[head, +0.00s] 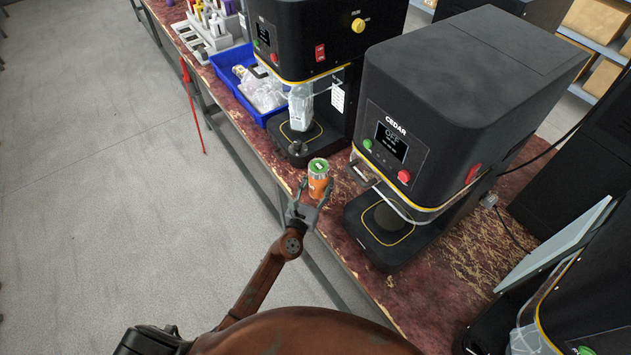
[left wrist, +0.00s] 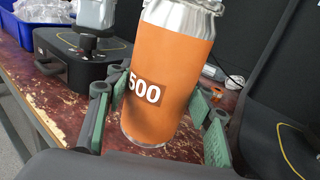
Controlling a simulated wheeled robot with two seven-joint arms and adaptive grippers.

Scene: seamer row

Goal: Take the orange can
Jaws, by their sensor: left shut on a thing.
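The orange can (head: 318,182) has a green top and stands upright at the front edge of the bench, between two black machines. My left gripper (head: 308,193) reaches it from the front, with its fingers on both sides of the can. In the left wrist view the orange can (left wrist: 165,75) fills the middle, marked "500", with silver at its top and bottom rims. The green-padded fingers of the left gripper (left wrist: 155,110) are shut on it. Whether its base touches the bench is hard to tell. My right gripper is not in view.
The black CEDAR machine (head: 455,95) stands right of the can, with a clear guard and a low base. Another black machine (head: 310,45) stands to the left. A blue bin (head: 226,72) with clear bags lies beyond it. A red stick (head: 192,110) leans against the bench (head: 250,125).

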